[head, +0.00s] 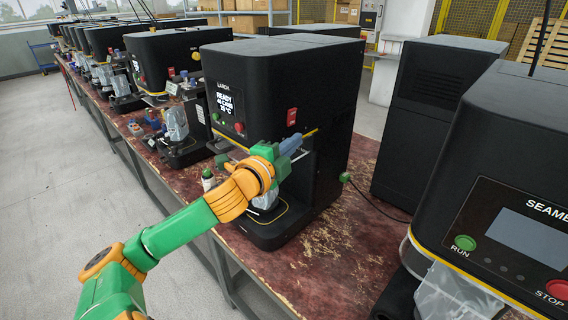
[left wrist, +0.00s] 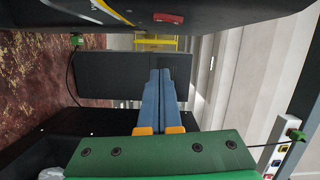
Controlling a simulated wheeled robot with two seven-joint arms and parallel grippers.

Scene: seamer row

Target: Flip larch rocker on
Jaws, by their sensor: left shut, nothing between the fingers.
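The larch machine (head: 285,75) is a black housing labelled LARCH, with a lit screen (head: 224,103) reading READY. A red rocker (head: 291,117) sits on its side face; which way it is tipped is too small to tell. A red part, seemingly the same rocker, shows at the top of the left wrist view (left wrist: 168,18). My left gripper (head: 299,140) is in front of that side face, just below the rocker in the head view. Its blue fingers (left wrist: 160,74) are together and empty, apart from the rocker in the wrist view. My right gripper is not in view.
A seamer (head: 500,170) with green RUN and red STOP buttons stands at the right. A tall black cabinet (head: 436,125) stands behind. More black machines line the worn red bench (head: 340,250) at the left. A cable with a green plug (head: 345,177) lies near the larch machine.

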